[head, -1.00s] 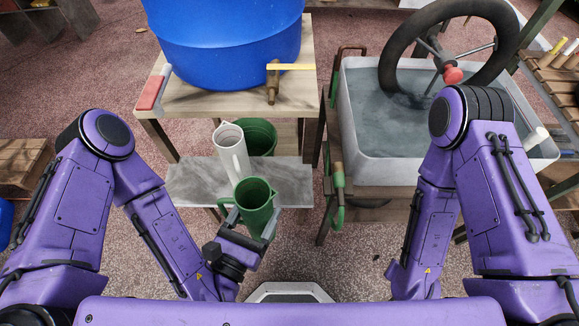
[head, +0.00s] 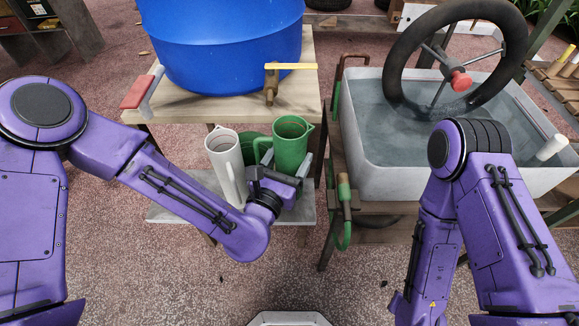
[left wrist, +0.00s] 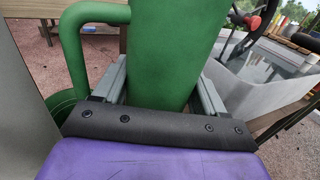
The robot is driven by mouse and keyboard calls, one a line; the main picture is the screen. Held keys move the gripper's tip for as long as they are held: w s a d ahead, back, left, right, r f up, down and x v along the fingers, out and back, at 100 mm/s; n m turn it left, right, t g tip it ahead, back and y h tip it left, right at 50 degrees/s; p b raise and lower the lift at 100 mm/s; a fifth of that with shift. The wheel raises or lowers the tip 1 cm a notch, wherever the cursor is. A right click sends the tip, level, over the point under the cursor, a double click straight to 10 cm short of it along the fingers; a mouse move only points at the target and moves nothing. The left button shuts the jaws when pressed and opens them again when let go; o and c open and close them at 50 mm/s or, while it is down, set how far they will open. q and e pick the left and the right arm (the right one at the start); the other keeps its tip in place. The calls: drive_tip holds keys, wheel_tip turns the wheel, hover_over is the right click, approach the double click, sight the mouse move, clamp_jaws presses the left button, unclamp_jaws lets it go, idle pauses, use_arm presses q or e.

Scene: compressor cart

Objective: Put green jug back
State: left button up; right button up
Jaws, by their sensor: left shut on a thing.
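The green jug (head: 291,146) is upright in my left gripper (head: 290,176), which is shut on its body. The jug and gripper are over the right part of the grey shelf (head: 180,211) below the blue barrel. Whether the jug's base touches the shelf is hidden by the gripper. In the left wrist view the jug (left wrist: 168,50) fills the middle between the two fingers, its handle to the left. A white jug (head: 224,160) stands close to its left. A green bucket (head: 251,142) shows partly behind them. My right gripper is not in view.
The blue barrel (head: 220,45) with a brass tap (head: 271,85) stands on the wooden table (head: 200,105) above the shelf. To the right is a grey water tub (head: 400,180) with a steering-type wheel (head: 392,70). A hose with a green end (head: 345,215) hangs between them.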

use_arm(q)
wheel_tip(320, 180, down, 4)
drive_tip(key=shift+w+r, duration=0.15)
drive_tip(key=shift+r, duration=0.05)
drive_tip(key=shift+f+b, duration=0.1)
drive_tip(key=shift+b, duration=0.2)
drive_tip(key=shift+f, duration=0.15)
drive_tip(key=o, duration=1.8)
